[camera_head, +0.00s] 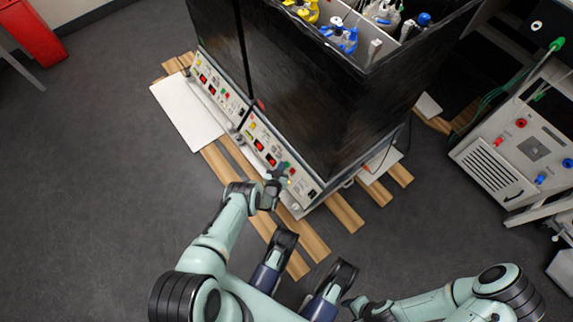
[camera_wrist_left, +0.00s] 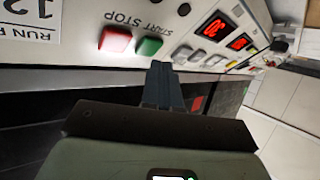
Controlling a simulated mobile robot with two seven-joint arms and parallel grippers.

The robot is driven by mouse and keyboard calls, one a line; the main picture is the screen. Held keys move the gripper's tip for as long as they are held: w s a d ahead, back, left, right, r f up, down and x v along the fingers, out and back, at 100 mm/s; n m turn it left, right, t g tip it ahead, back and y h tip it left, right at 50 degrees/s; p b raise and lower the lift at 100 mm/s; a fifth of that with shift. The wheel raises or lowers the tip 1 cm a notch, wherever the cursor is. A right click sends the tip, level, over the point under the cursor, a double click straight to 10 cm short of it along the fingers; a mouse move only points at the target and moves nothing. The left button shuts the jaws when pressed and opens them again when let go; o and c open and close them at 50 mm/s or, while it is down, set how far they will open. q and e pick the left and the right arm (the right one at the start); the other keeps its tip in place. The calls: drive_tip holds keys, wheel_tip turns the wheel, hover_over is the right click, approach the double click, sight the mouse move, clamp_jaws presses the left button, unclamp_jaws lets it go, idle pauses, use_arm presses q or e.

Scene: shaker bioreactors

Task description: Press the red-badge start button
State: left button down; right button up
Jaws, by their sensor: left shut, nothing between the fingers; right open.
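The right-hand control panel (camera_head: 268,152) is on the front of the dark cabinet. In the left wrist view, a green button (camera_wrist_left: 149,47) and a red button (camera_wrist_left: 115,39) sit side by side under START STOP lettering. A small red patch (camera_wrist_left: 197,103) shows on the dark surface beside my fingers; I cannot tell if it is the badge. My left gripper (camera_head: 283,174) is shut and empty, its tips (camera_wrist_left: 161,66) just short of the panel near the green button. Contact cannot be made out. My right gripper (camera_head: 352,304) is open, low in the head view and far from the panel.
A second panel (camera_head: 217,88) with red displays is further left, with a white plate (camera_head: 186,112) before it. Wooden slats (camera_head: 312,240) lie under the cabinet. Another instrument (camera_head: 512,145) stands at the right. The grey floor (camera_head: 90,190) at the left is clear.

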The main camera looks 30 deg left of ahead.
use_arm(q)
drive_tip(key=shift+w+d+f, duration=0.1)
drive_tip(key=shift+w+f, duration=0.1)
drive_tip(key=shift+f, duration=0.05)
